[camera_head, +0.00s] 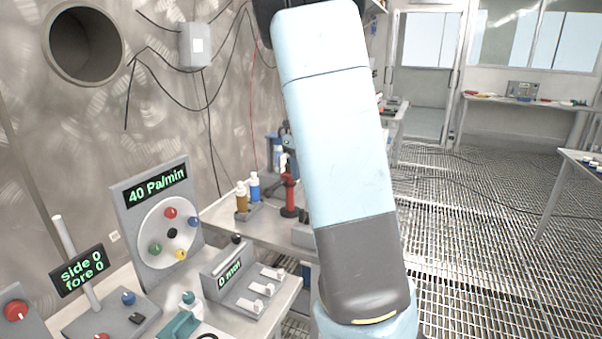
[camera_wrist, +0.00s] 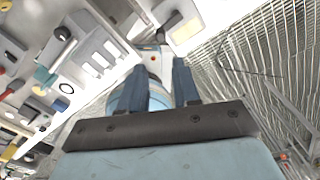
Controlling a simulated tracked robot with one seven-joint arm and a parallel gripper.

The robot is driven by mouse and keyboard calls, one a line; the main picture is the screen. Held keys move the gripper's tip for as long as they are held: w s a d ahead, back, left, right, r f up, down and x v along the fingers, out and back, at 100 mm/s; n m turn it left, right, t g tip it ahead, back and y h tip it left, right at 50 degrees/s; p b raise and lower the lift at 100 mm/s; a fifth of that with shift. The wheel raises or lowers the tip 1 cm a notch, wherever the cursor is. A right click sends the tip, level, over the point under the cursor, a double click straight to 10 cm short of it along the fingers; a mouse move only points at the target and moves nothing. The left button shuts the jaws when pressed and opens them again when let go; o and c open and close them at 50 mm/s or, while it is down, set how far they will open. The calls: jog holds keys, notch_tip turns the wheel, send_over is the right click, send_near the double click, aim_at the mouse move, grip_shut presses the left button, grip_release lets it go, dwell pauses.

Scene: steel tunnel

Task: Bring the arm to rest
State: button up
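My arm shows in the head view as a large light-blue and dark-grey link (camera_head: 340,130) running from the top down to the lower middle. My gripper is hidden in that view. In the wrist view my gripper (camera_wrist: 159,64) shows two dark blue-grey fingers standing apart. No held object shows between them. Light-blue and white parts, which look like my own body, lie beyond the fingers.
At left in the head view are a panel reading "40 Pa/min" (camera_head: 156,188), a "side 0 fore 0" display (camera_head: 82,271) and a switch box (camera_head: 243,283). Bottles (camera_head: 254,187) stand behind. The grated floor (camera_head: 480,230) at right is mostly open.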

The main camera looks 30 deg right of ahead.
jog(key=shift+s, duration=0.1)
jog(key=s+a+r+n+t, duration=0.2)
jog(key=s+a+n, duration=0.3)
jog(key=s+n, duration=0.4)
jog(key=s+a+r+n+t, duration=0.1)
jog(key=s+a+r+n, duration=0.2)
jog(key=s+n, duration=0.6)
jog(key=s+a+r+n+t, duration=0.2)
jog(key=s+a+n, duration=0.5)
jog(key=n, duration=0.8)
jog(key=s+r, duration=0.1)
jog(key=s, duration=0.2)
jog(key=shift+r+n+t, duration=0.3)
jog(key=shift+n, duration=0.1)
